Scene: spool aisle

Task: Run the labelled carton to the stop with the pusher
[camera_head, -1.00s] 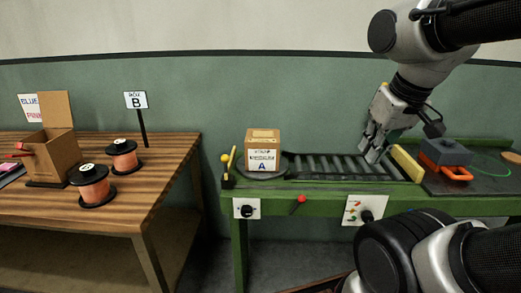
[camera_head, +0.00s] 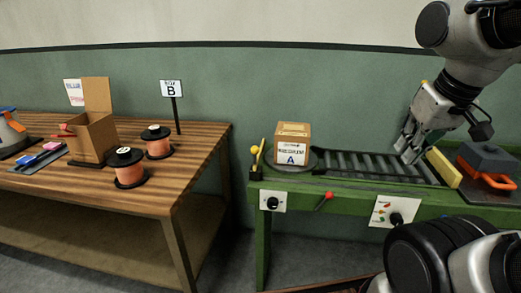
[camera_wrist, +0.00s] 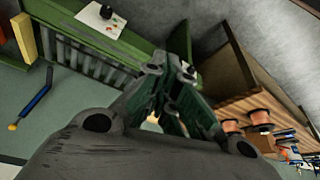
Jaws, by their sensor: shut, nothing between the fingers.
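The labelled carton (camera_head: 292,146), brown with a white label reading A, stands upright on a dark round plate (camera_head: 314,165) at the left end of the roller track (camera_head: 370,168). A yellow block (camera_head: 443,167), which looks like the stop, stands across the track's right end. A grey block with an orange handle (camera_head: 487,165), perhaps the pusher, lies beyond it. My gripper (camera_head: 408,154) is shut and empty over the right part of the rollers, apart from the carton and the grey block. In the wrist view its fingers (camera_wrist: 170,110) hide the carton or nearly all of it.
A lever with a yellow ball (camera_head: 255,150) stands left of the carton. The green bench front carries two switch panels (camera_head: 394,211) and a red knob (camera_head: 327,196). A wooden table (camera_head: 190,190) at left holds spools (camera_head: 130,175) and an open box (camera_head: 92,140). Free floor separates table and bench.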

